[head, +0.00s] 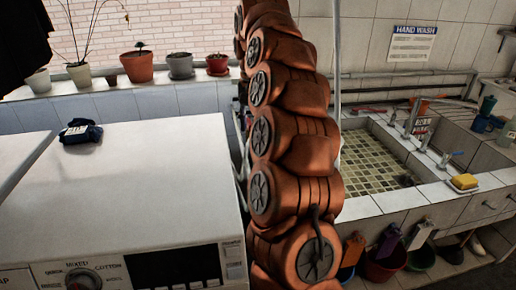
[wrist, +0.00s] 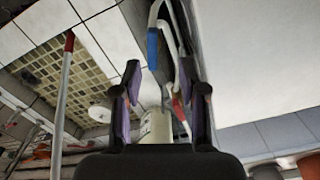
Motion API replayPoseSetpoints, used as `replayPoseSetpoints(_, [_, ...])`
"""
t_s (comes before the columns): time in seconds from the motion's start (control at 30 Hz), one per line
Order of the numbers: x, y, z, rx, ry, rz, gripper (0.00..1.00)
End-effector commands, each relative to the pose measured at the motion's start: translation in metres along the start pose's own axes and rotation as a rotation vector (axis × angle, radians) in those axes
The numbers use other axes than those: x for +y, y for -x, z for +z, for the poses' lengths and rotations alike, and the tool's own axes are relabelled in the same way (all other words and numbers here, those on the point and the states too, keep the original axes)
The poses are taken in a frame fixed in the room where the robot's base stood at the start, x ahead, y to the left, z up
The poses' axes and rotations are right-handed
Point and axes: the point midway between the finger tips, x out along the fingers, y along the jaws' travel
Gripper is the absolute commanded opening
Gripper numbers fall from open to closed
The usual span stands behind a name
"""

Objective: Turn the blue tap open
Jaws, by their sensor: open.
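In the wrist view, my gripper (wrist: 160,88) is open, with its two dark, purple-sided fingers apart and nothing held. A blue tap handle (wrist: 152,48) on a pale curved pipe shows ahead, in line with the gap between the fingertips. I cannot tell whether a finger touches it. A red piece (wrist: 179,110) on a white part shows between the fingers. In the head view, my orange arm fills the middle and hides my gripper.
The tiled sink (head: 382,207) lies right of my arm, with a yellow sponge (head: 465,182) on its edge. A white washing machine (head: 140,180) stands left, with a dark cloth item (head: 81,131) on top. A red-topped pole (wrist: 62,105) stands left of my gripper.

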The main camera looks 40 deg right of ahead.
Motion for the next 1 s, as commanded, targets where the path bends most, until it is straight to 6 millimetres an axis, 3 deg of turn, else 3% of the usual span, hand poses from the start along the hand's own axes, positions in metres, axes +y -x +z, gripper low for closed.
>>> replayPoseSetpoints(0.2, [0.012, -0.006, -0.018, 0.005, -0.067, 0.005, 0.42])
replayPoseSetpoints(0.57, [0.013, -0.025, -0.018, 0.002, -0.068, 0.007, 0.42])
replayPoseSetpoints(1.0, [0.013, -0.065, -0.017, 0.002, -0.068, 0.006, 0.42])
